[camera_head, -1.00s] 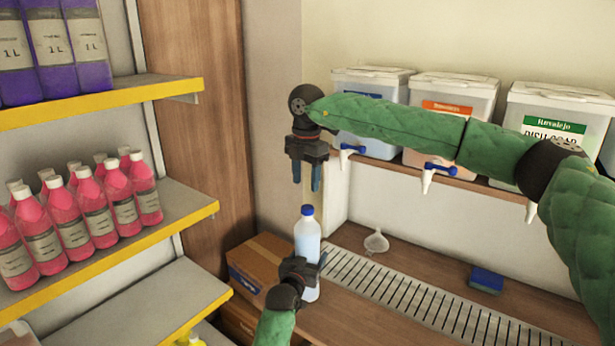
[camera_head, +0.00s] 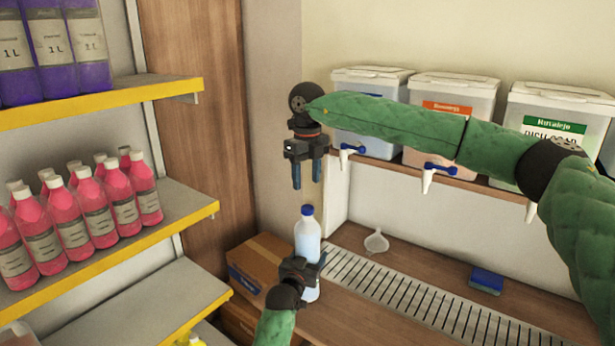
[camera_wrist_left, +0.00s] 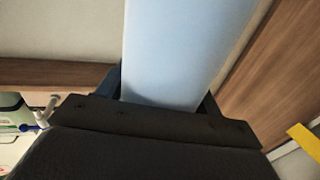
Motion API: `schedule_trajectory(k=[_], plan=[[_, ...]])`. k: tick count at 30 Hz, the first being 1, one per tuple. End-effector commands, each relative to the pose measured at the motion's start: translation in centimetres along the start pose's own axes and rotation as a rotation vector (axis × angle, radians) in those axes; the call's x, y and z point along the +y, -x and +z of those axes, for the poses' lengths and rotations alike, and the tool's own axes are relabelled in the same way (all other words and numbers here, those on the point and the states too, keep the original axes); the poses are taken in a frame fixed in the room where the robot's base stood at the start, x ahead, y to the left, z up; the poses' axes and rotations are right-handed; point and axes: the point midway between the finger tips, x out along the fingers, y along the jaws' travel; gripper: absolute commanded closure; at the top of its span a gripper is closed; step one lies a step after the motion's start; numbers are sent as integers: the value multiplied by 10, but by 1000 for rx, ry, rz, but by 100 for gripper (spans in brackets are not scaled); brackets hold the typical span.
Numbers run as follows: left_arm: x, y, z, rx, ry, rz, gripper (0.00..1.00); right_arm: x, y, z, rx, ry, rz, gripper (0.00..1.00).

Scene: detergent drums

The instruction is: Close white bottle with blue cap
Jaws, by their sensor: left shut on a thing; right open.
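The white bottle (camera_head: 308,236) with a blue cap (camera_head: 307,210) stands upright on the wooden counter, its body looking pale blue. The cap sits on top of the bottle; I cannot tell how tight it is. My left gripper (camera_head: 312,272) is shut on the bottle's lower body. In the left wrist view the bottle (camera_wrist_left: 180,55) rises between the fingers. My right gripper (camera_head: 307,174) is open and empty, fingers pointing down, above the cap and apart from it.
A funnel (camera_head: 376,242), a drain grate (camera_head: 400,297) and a blue sponge (camera_head: 486,281) lie right of the bottle. A cardboard box (camera_head: 262,262) is to its left. Detergent drums with taps (camera_head: 450,115) stand on the shelf behind. Pink bottles (camera_head: 95,210) fill the left shelf.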

Motion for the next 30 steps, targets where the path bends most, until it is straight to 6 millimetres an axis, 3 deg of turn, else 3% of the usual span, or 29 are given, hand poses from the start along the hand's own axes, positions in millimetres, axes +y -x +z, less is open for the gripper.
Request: schedule_trajectory(k=[30], plan=[[0,0,-1,1,0,0,98,-1,0,-2,11,1491,8,51]])
